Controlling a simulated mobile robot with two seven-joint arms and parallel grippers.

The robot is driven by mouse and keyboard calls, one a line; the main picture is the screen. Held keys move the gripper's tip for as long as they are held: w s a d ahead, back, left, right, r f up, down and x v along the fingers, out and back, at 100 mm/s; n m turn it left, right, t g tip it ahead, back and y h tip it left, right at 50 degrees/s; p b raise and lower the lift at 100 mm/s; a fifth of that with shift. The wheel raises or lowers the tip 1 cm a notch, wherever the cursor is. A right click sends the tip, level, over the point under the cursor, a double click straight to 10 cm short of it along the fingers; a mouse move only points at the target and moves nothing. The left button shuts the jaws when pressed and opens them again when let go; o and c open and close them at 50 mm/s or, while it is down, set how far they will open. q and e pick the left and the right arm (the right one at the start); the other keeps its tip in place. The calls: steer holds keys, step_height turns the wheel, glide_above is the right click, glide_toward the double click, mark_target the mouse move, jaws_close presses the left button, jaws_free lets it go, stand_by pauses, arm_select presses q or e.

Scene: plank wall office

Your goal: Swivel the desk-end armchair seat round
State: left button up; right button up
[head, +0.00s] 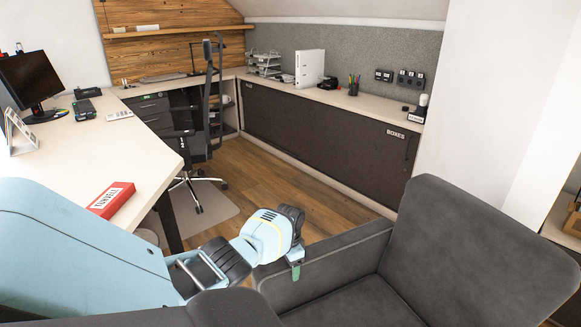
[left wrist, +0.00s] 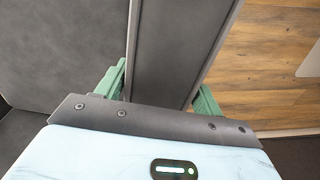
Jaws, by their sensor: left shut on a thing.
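The dark grey armchair (head: 460,240) fills the lower right of the head view, with its tall back at the right and its seat (head: 350,305) facing the lower left. Its near front edge is partly cut off by the frame. My left gripper (head: 292,264) is shut on the front end of the chair's far armrest (head: 335,252). In the left wrist view the armrest (left wrist: 178,45) runs between the green fingers of my left gripper (left wrist: 160,90), one on each side. The chair's base is hidden. My right gripper is not in view.
A pale desk (head: 90,165) with a monitor (head: 32,82) and a red binder (head: 112,198) stands at the left. A black office chair (head: 205,110) is beyond it. A low dark cabinet (head: 310,120) lines the back wall. Bare wood floor (head: 270,185) lies between.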

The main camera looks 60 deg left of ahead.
arm_select(q)
steer(key=o, duration=1.4)
step_height(320, 180, up, 6)
steer(key=p, duration=0.2)
steer(key=shift+w+r+p, duration=0.1)
steer(key=shift+r+p, duration=0.1)
steer(key=shift+p, duration=0.1)
steer(key=shift+r, duration=0.75)
steer(key=shift+f, duration=0.1)
